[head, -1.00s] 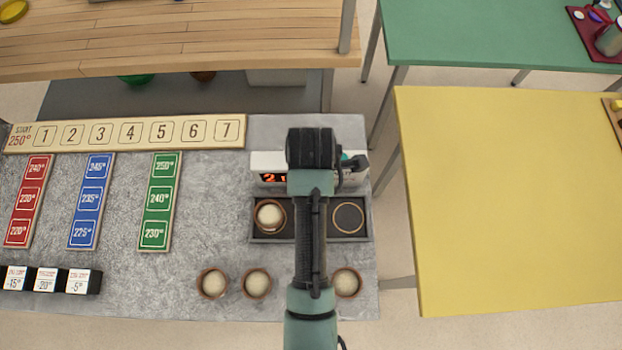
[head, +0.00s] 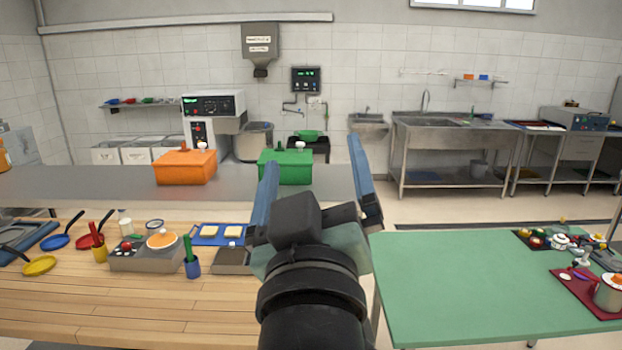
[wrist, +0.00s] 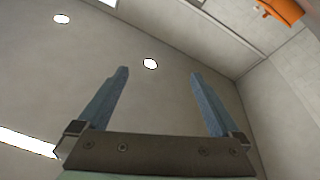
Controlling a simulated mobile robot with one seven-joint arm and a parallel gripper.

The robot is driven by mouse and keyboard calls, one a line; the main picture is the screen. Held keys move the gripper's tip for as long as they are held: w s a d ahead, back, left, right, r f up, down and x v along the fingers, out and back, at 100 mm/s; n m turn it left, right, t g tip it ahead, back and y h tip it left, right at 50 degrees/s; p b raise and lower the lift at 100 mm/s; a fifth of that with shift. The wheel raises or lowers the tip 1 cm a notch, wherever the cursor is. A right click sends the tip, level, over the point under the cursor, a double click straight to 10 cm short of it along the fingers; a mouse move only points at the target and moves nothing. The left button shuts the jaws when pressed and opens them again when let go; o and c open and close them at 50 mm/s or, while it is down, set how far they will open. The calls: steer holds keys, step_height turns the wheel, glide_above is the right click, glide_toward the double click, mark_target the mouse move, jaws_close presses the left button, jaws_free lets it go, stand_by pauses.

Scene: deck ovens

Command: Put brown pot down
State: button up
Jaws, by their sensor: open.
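My gripper (head: 313,155) is raised in the middle of the head view with its two blue fingers spread wide apart. In the wrist view the gripper (wrist: 160,73) is open, with nothing between the fingers. The fingers point up towards the ceiling. I cannot make out a brown pot in either view now.
The wooden table (head: 100,310) holds pans, utensil cups and a blue tray (head: 220,234). An orange box (head: 185,167) and a green box (head: 287,166) stand on the grey counter (head: 100,187) behind. The green table (head: 450,285) is largely clear; a pot (head: 608,294) stands at its right.

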steer(key=s+r+m+t, duration=0.4)
steer(key=s+r+t, duration=0.2)
steer(key=s+r, duration=0.5)
step_height(320, 180, up, 3)
steer(key=shift+f, duration=0.15)
